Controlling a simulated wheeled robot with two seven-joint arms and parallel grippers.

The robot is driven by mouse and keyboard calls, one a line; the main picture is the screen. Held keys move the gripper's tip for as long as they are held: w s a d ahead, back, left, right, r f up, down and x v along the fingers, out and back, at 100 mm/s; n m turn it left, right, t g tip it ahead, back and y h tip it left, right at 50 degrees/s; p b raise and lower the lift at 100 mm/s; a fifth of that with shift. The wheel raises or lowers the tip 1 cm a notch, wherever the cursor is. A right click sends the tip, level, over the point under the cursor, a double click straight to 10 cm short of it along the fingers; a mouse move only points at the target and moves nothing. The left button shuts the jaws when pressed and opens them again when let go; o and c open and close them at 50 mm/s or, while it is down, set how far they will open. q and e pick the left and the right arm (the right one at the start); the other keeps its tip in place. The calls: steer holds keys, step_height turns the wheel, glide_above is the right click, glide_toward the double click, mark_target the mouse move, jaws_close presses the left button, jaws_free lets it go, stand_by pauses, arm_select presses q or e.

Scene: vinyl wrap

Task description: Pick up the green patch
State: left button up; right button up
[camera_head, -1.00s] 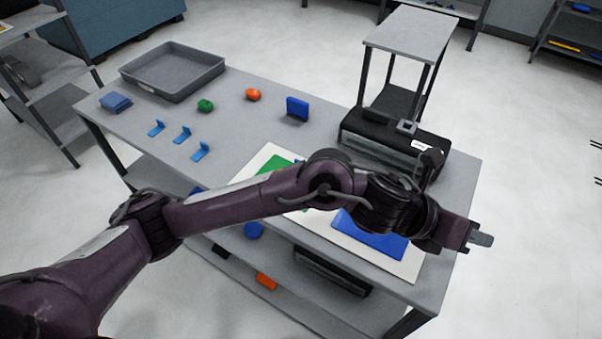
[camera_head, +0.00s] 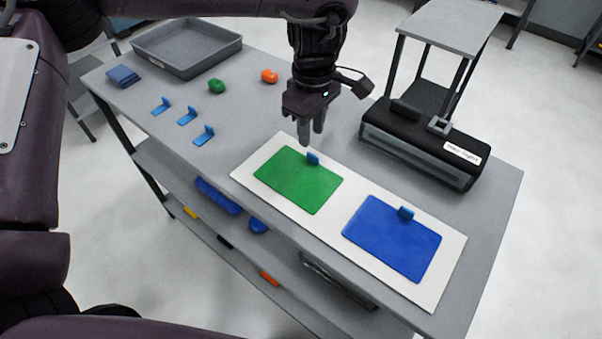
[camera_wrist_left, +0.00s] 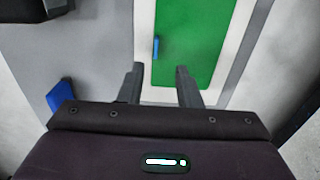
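The green patch (camera_head: 298,180) lies flat on the left half of a white board (camera_head: 353,222) on the table. A small blue tab (camera_head: 313,158) stands up at its far edge. My left gripper (camera_head: 312,136) points down just above and behind that tab. In the left wrist view the left gripper (camera_wrist_left: 158,84) has its two fingers apart with nothing between them. The green patch (camera_wrist_left: 190,45) and the blue tab (camera_wrist_left: 156,48) lie ahead of the fingertips there. My right gripper does not show.
A blue patch (camera_head: 392,238) with its own tab lies on the board's right half. A black machine (camera_head: 424,144) stands behind it. A grey tray (camera_head: 187,45), several blue clips, a green piece (camera_head: 216,86) and an orange piece (camera_head: 269,76) are at the table's far left.

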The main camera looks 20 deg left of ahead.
mark_target(312, 155)
arm_select(q)
steer(key=f, duration=0.2)
steer(key=f+p, duration=0.1)
steer(key=f, duration=0.4)
steer(key=shift+w+d+f, duration=0.1)
steer(key=shift+w+d, duration=0.05)
steer(key=shift+w, duration=0.1)
jaws_close()
